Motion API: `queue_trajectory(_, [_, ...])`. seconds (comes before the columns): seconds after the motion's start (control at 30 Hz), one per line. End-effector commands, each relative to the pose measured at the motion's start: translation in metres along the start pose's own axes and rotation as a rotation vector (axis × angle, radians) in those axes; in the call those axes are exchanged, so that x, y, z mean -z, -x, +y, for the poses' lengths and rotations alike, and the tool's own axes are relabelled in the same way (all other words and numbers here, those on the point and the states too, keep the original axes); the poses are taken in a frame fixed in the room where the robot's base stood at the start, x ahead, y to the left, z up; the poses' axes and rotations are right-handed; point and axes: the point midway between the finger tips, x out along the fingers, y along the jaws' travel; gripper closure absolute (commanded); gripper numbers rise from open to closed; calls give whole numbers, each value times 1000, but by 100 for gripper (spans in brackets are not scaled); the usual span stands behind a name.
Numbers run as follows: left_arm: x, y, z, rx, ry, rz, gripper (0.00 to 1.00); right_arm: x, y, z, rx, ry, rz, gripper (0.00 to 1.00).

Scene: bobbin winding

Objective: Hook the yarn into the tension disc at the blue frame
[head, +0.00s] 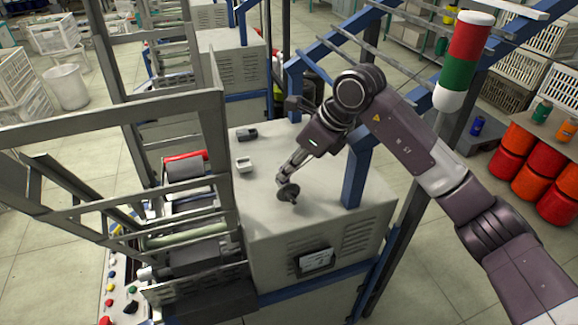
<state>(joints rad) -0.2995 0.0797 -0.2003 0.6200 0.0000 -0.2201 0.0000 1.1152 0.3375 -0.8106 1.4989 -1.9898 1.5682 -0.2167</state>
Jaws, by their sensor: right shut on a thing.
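My right gripper (283,180) reaches down from the right arm over the top of the grey machine cabinet, beside the blue frame (357,172). Its fingers are shut; the yarn between them is too thin to make out here. A small dark round disc (288,192), which looks like the tension disc, shows right at the fingertips. I cannot tell whether the fingertips touch it or are just in front of it. My left gripper is not in view.
The grey cabinet (345,228) carries a small white block (243,164) and a dark cylinder (246,134) left of the gripper. Metal frame bars and rollers (185,167) stand at the left. A red, white and green signal post (462,62) rises at the right.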

Motion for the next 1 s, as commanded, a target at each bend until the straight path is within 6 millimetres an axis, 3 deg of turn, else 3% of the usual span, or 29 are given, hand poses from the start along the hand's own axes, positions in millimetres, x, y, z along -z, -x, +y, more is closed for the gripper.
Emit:
queue_trajectory(0.37, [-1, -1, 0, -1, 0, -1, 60, -1, -1, 1, 0, 1, -1, 100])
queue_trajectory(1.0, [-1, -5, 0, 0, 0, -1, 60, -21, -11, 24, -1, 2, -1, 100])
